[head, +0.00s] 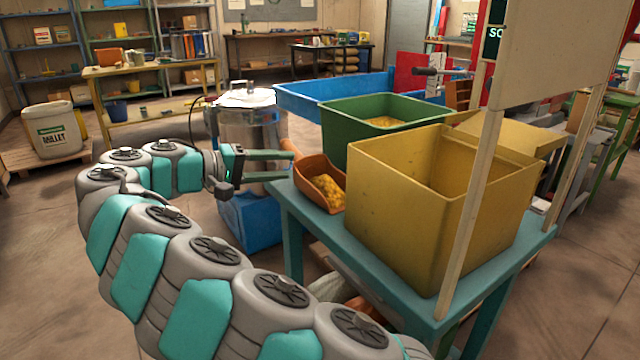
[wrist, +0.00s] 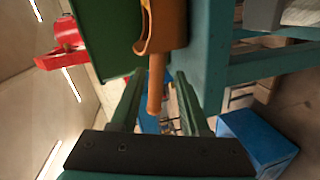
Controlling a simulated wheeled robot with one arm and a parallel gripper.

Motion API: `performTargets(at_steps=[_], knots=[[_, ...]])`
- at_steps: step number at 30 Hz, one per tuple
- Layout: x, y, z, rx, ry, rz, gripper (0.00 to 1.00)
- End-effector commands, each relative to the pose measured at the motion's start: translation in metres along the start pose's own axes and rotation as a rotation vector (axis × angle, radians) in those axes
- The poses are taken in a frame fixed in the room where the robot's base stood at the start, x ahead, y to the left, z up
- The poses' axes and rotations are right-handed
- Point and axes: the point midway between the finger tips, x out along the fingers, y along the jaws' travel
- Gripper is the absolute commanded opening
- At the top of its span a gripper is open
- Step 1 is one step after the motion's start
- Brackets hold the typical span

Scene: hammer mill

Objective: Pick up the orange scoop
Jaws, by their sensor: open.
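The orange scoop (head: 311,172) sits at the left end of the teal table beside the green bin, with yellow grain (head: 328,190) in its bowl. Its handle points out past the table edge toward my gripper (head: 291,166). My gripper is open, its two green fingers reaching right toward the handle. In the wrist view the scoop (wrist: 166,28) is at the top centre, and its handle hangs down between the fingertips of my gripper (wrist: 158,82). No contact is visible between the fingers and the handle.
The teal table (head: 408,318) also holds a large yellow bin (head: 405,205) and a green bin (head: 338,135). A signboard (head: 560,50) on posts rises at the right. A metal drum (head: 247,135) and blue box (head: 250,222) stand behind and below my gripper.

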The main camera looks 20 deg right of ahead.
Motion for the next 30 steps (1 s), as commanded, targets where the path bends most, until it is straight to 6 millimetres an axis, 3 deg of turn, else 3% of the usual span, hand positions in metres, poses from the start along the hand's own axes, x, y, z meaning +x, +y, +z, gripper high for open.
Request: performTargets(at_steps=[8,15,22,30], knots=[[0.022,0.003,0.002,0.001,-0.005,0.000,0.46],[0.055,0.004,0.003,0.000,-0.006,0.000,0.46],[0.057,0.003,0.003,0.001,-0.003,-0.001,0.46],[0.057,0.003,0.003,0.001,-0.003,-0.001,0.17]])
